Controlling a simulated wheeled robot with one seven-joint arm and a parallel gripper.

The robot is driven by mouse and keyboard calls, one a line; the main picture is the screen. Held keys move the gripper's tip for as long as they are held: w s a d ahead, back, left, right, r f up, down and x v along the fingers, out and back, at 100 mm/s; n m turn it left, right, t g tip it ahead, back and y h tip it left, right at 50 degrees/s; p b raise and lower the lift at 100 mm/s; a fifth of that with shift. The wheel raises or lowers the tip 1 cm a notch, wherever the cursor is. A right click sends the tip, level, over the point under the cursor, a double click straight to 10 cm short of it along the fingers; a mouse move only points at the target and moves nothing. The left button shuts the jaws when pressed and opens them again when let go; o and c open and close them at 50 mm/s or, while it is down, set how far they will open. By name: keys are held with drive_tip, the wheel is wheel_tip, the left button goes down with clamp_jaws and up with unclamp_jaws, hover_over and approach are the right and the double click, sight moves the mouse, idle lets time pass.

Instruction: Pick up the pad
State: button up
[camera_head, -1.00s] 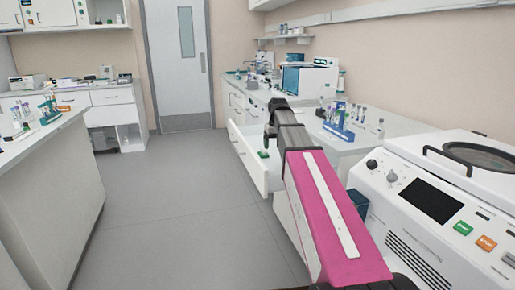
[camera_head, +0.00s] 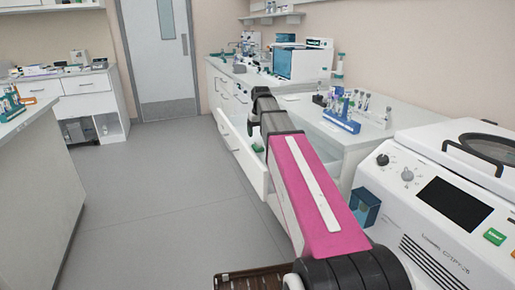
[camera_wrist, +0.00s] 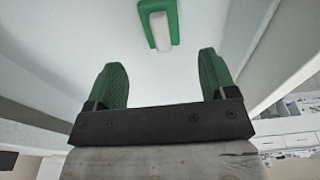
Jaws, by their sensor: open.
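A green pad with a white strip (camera_wrist: 160,24) lies in the open white drawer, seen at the top middle of the wrist view. It shows as a small green patch inside the drawer (camera_head: 258,147) in the head view. My gripper (camera_wrist: 163,78) is open and empty, its two green fingers apart. The pad is beyond the fingertips, in line with the gap between them, and not touching them. In the head view my arm reaches over the drawer and hides part of it. My fingers are hard to make out there.
The drawer (camera_head: 228,140) juts from the right-hand counter. A small blue container (camera_head: 365,206) sits by the machine. The floor at left is clear.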

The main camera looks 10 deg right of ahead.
sight(258, 143)
drive_tip(key=shift+w+a+f, duration=0.1)
drive_tip(key=shift+w+f, duration=0.05)
drive_tip(key=shift+f, duration=1.7)
drive_tip(key=shift+w+a+f, duration=0.1)
drive_tip(key=shift+w+f, duration=0.05)
drive_tip(key=shift+f, duration=1.7)
drive_tip(key=c, duration=1)
